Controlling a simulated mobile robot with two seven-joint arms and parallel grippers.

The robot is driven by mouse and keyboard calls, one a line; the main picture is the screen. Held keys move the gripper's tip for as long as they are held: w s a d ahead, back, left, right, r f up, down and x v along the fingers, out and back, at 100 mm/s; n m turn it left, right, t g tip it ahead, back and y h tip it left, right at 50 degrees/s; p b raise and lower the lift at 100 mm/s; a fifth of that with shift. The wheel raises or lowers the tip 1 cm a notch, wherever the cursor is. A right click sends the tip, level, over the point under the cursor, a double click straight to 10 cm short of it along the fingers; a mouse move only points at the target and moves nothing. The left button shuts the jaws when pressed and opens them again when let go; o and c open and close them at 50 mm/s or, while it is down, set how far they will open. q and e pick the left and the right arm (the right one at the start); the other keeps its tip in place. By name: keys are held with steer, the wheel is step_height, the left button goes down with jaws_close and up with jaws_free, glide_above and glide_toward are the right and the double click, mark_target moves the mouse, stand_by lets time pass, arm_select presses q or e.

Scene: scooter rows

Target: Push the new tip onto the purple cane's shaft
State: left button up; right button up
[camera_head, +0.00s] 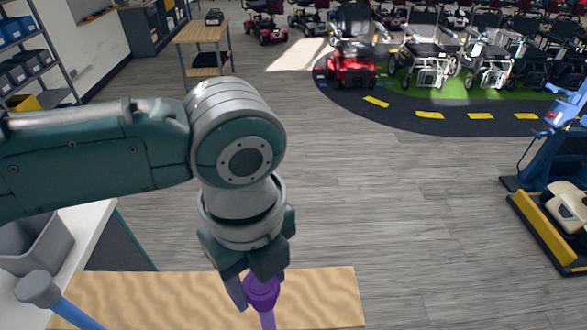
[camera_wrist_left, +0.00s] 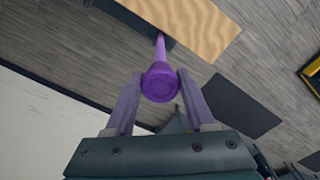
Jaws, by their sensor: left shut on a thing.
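My left gripper (camera_head: 256,288) points down over the wooden bench and is shut on a purple flared tip (camera_head: 262,287). The tip's round end faces the left wrist view (camera_wrist_left: 160,86), between the two fingers. The purple cane's shaft (camera_head: 267,320) runs down from under the tip, and it also shows beyond the tip in the left wrist view (camera_wrist_left: 160,47). The tip and shaft look lined up. The joint is hidden, so I cannot tell how far the tip sits on the shaft. My right gripper is not in view.
A wooden bench top (camera_head: 330,297) lies below the gripper. A blue cane (camera_head: 76,315) with a grey tip (camera_head: 38,288) stands at lower left, near a grey bin (camera_head: 50,245). A blue stand (camera_head: 560,150) is at right. The middle floor is clear; scooters stand far back.

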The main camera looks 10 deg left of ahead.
arm_select(q)
steer(key=shift+f, duration=0.45)
stand_by(0.5)
steer(key=o, duration=1.6)
steer(key=shift+r, duration=0.15)
step_height(320, 180, up, 9)
steer(key=p, duration=0.8)
steer(key=shift+p, duration=0.4)
